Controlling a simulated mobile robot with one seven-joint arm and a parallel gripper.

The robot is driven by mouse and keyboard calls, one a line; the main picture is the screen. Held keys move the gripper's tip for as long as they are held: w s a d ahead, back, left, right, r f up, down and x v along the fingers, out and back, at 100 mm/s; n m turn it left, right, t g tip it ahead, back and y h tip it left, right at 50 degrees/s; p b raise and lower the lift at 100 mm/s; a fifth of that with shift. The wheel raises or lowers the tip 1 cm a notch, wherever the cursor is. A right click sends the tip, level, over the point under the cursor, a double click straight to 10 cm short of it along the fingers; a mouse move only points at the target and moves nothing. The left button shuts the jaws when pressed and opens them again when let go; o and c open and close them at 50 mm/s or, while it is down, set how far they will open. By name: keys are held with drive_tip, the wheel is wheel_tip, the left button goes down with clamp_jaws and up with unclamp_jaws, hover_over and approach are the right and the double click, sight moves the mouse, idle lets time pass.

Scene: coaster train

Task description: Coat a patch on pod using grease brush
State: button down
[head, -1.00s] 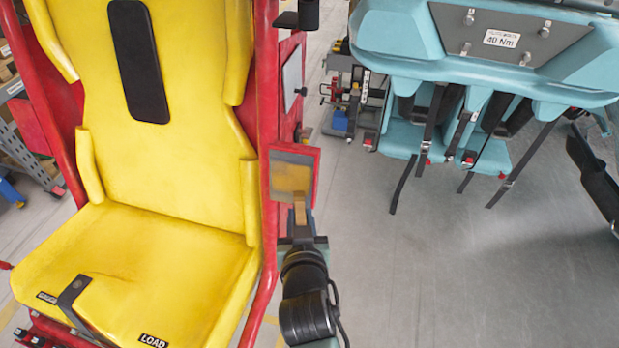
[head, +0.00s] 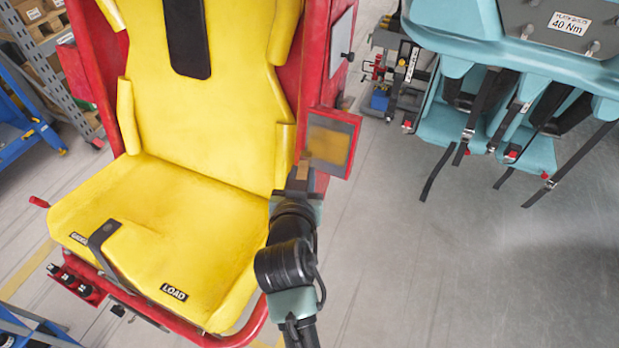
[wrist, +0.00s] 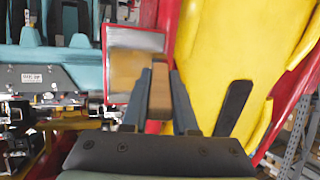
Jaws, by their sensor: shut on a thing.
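The pod is a yellow seat (head: 200,130) in a red frame. A red-edged plate (head: 352,126) with a grey face stands out at its right side. An amber-brown coated area (head: 327,146) covers much of that face; it also shows in the wrist view (wrist: 124,72). My gripper (head: 300,180) is shut on the grease brush (wrist: 159,95), whose tan block shows between the two fingers. In the head view the brush (head: 304,172) is at the plate's lower left corner. In the wrist view its far end overlaps the coated area; I cannot tell whether it touches.
A teal seat unit (head: 570,50) with hanging black straps stands at the right. Behind are a small cart (head: 385,90) and, at the left, shelves (head: 50,50) and a blue trolley (head: 20,125). The grey floor (head: 430,270) at the right is clear.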

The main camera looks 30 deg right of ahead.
sight(305, 172)
drive_tip(key=shift+w+d+r+p, duration=0.1)
drive_tip(key=shift+d+r+p, duration=0.1)
drive_tip(key=shift+r+p, duration=0.55)
drive_tip(key=shift+s+d+p, duration=1.65)
drive_tip(key=shift+s+d, duration=0.9)
drive_tip(key=shift+s, duration=0.8)
drive_tip(key=shift+w+a+r+b, duration=0.3)
drive_tip(key=shift+w+a, duration=0.5)
drive_tip(key=shift+w, duration=0.35)
drive_tip(key=shift+w+a+r+b, duration=0.2)
drive_tip(key=shift+w+a+b, duration=0.25)
drive_tip(key=shift+w+a, duration=0.5)
drive_tip(key=shift+w+a+r+b, duration=0.3)
drive_tip(key=shift+w+a, duration=0.3)
drive_tip(key=shift+w, duration=0.7)
drive_tip(key=shift+w+r+p, duration=0.15)
drive_tip(key=shift+r+p, duration=0.55)
drive_tip(key=shift+r, duration=0.15)
drive_tip(key=s+d+p, duration=0.3)
drive_tip(key=s+d, duration=0.2)
drive_tip(key=s, duration=0.1)
drive_tip(key=shift+s+d, duration=0.15)
drive_tip(key=shift+s, duration=0.15)
drive_tip(key=shift+f, duration=0.1)
drive_tip(key=s+a+r+p, duration=0.1)
drive_tip(key=s+a, duration=0.2)
drive_tip(key=a, duration=0.1)
drive_tip(key=shift+s+a+r, duration=0.15)
drive_tip(key=shift+s+a, duration=0.1)
drive_tip(key=shift+a, duration=0.1)
